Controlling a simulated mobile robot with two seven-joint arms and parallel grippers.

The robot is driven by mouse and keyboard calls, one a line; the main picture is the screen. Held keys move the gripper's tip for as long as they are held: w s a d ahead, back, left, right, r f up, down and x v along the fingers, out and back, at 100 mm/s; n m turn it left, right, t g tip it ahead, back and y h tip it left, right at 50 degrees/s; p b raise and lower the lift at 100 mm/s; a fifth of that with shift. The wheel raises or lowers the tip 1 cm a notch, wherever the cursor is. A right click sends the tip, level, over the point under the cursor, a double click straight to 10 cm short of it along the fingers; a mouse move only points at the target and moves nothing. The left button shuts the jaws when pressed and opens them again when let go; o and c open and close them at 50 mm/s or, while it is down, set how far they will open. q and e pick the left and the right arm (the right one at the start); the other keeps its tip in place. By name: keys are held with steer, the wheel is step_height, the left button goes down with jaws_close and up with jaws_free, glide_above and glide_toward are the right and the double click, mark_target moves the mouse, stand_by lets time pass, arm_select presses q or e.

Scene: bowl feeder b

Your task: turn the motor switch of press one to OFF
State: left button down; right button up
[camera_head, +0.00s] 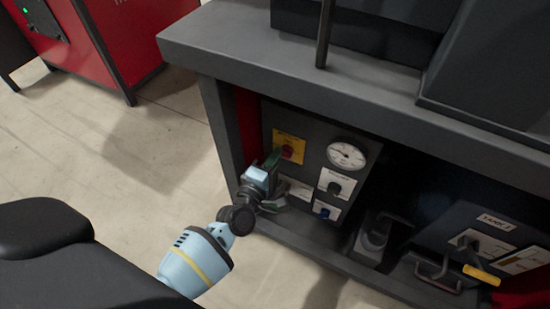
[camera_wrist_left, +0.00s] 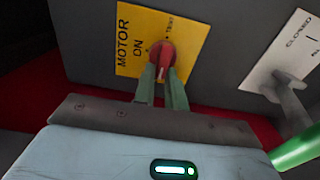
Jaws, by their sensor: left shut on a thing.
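The motor switch is a red rotary knob (camera_wrist_left: 161,56) on a yellow plate (camera_wrist_left: 133,28) marked MOTOR and ON. The knob and the yellow plate (camera_head: 289,143) also show in the head view, on the dark front panel under the bench top. My left gripper (camera_wrist_left: 163,86) reaches the knob from below, its two green fingers shut on the red knob. Part of the plate's lettering is hidden or too blurred to read. My right gripper is not in view.
A yellow-handled lever (camera_head: 481,274) is further right. The bench top (camera_head: 290,80) overhangs the panel. Open floor (camera_head: 120,150) lies left.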

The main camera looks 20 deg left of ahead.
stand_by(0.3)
arm_select(q)
steer(key=c, duration=1.7)
jaws_free()
steer(key=shift+o, duration=1.3)
steer(key=s+p, duration=0.2)
steer(key=s, duration=0.6)
steer(key=shift+w+a, duration=0.1)
